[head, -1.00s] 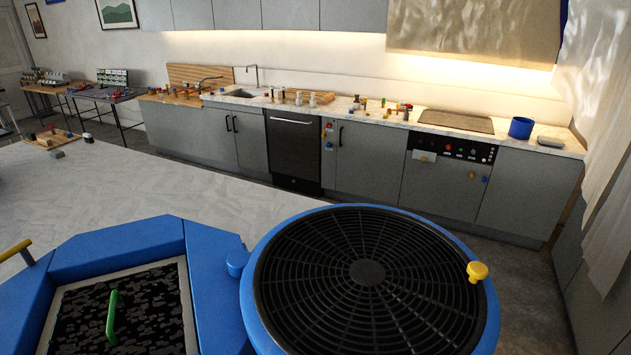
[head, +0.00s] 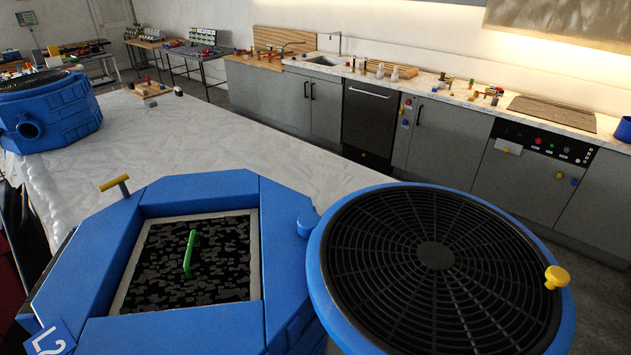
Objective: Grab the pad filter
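The pad filter (head: 168,262) looks to be the dark speckled square panel with a light rim, set in a blue angular housing (head: 105,258) at the lower left of the head view. A green upright handle (head: 189,252) stands at its middle. A yellow T-shaped handle (head: 115,184) sticks out at the housing's back left. Neither of my grippers is in the head view, so I cannot see whether they are open or shut.
A round blue unit with a black grille (head: 436,255) and yellow knob (head: 556,277) adjoins the housing on the right. Another blue unit (head: 50,117) stands on the white table (head: 215,130) at the far left. Grey kitchen counters (head: 440,140) line the back. The table's middle is clear.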

